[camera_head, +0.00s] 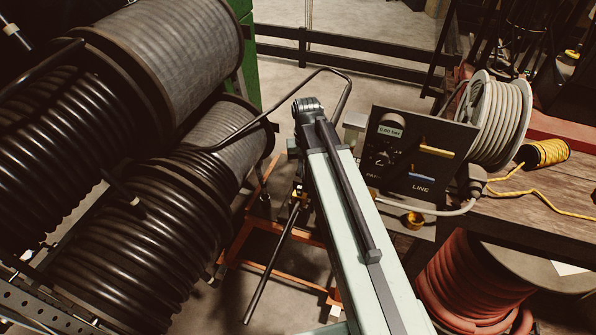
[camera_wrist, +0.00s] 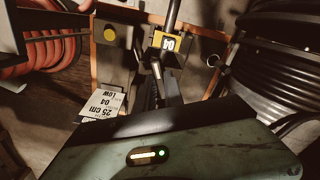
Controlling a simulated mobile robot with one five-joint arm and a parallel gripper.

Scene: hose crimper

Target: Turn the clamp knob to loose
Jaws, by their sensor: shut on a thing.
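My gripper (camera_wrist: 158,82) shows in the wrist view as narrow dark fingers beyond the green wrist housing. The fingers are shut on a small dark part just below a yellow-and-black labelled fitting (camera_wrist: 168,42); I take this part to be the clamp knob, though the fingers hide most of it. A dark rod (camera_wrist: 175,14) rises from the fitting. In the head view my pale green arm reaches forward and hides the gripper. A brass-coloured fitting (camera_head: 298,194) with a long dark rod (camera_head: 270,265) shows left of the arm. The knob's setting cannot be read.
Large black hose reels (camera_head: 130,235) crowd the left. An orange frame (camera_head: 265,235) is below. A white tag (camera_wrist: 103,104) hangs close to the fingers.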

